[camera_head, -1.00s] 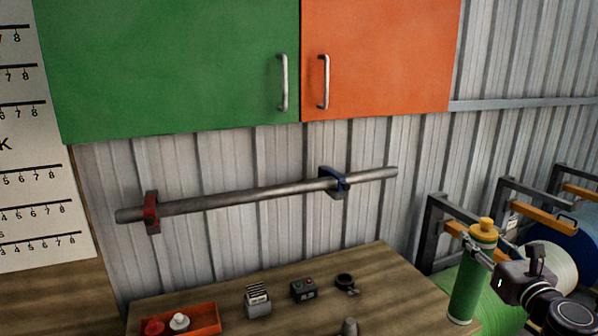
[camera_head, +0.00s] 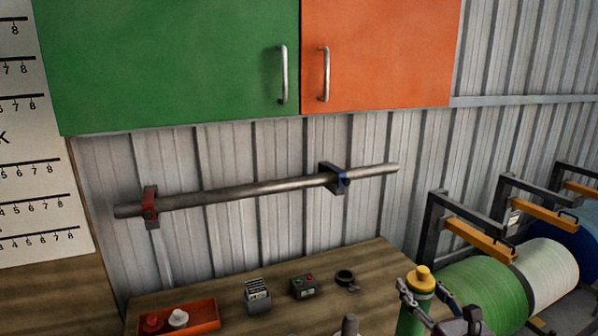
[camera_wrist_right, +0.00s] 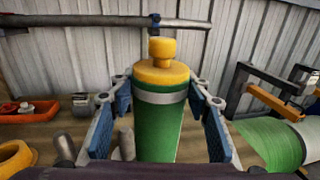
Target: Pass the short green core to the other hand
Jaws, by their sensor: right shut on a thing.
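The short green core (camera_head: 410,322) is a green cylinder with a pale band and a yellow knobbed cap. It stands roughly upright at the lower right of the head view, its lower part cut off by the frame. My right gripper (camera_head: 424,293) is shut on it just below the cap. In the right wrist view the core (camera_wrist_right: 158,132) sits between the blue pads of my right gripper (camera_wrist_right: 163,100). My left gripper is not in view.
The wooden bench (camera_head: 220,285) carries an orange tray (camera_head: 205,317), a card holder (camera_head: 257,295), a button box (camera_head: 303,287) and a dark ring (camera_head: 345,277). A wall bar (camera_head: 240,191) runs above. Large rolls, one green (camera_head: 484,290), stand at right.

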